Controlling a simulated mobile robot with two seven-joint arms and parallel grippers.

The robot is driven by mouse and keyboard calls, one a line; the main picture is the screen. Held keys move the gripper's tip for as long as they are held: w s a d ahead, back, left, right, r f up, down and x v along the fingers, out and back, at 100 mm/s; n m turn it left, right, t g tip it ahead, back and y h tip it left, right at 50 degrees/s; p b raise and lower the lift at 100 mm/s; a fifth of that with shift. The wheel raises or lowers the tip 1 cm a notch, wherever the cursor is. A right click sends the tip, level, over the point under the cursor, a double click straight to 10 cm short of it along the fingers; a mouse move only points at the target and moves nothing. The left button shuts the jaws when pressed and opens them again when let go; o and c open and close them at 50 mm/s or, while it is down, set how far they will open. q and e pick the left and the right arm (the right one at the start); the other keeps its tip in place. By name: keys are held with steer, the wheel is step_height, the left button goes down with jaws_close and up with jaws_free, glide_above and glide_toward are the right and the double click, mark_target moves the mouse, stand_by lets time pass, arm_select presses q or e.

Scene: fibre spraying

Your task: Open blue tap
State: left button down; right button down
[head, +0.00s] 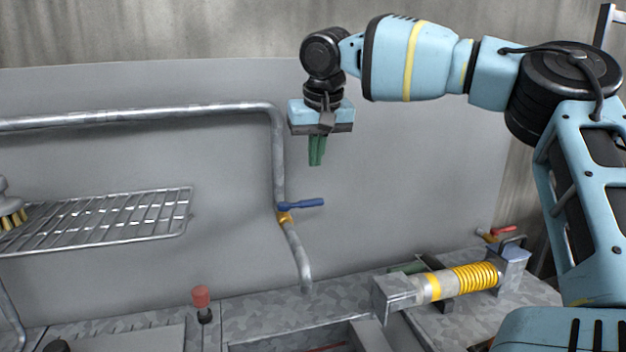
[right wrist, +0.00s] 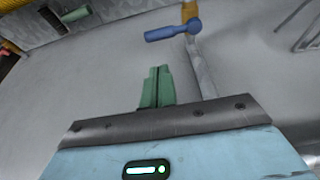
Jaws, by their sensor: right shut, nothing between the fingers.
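The blue tap handle (head: 302,204) sits on a brass valve (head: 284,217) on the grey pipe and points to the right, across the pipe. It also shows at the top of the right wrist view (right wrist: 172,31). My right gripper (head: 316,161) has green fingers pointing down. It hangs above the handle, apart from it, in front of the grey back panel. Its fingers are together and empty, as the right wrist view also shows (right wrist: 156,72). My left gripper is not in view.
A wire rack (head: 110,220) with a brush (head: 10,208) is at the left. A red-topped knob (head: 201,297) stands on the metal counter. A cylinder with a yellow coil (head: 470,279) lies at the right, with a red-handled tap (head: 502,231) behind it. The space around the blue handle is clear.

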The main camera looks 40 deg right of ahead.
mark_target(301, 204)
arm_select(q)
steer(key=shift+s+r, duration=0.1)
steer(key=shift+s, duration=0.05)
arm_select(e)
steer(key=x, duration=1)
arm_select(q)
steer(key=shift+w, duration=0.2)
arm_select(e)
steer(key=shift+s+d, duration=0.1)
steer(key=shift+s, duration=0.05)
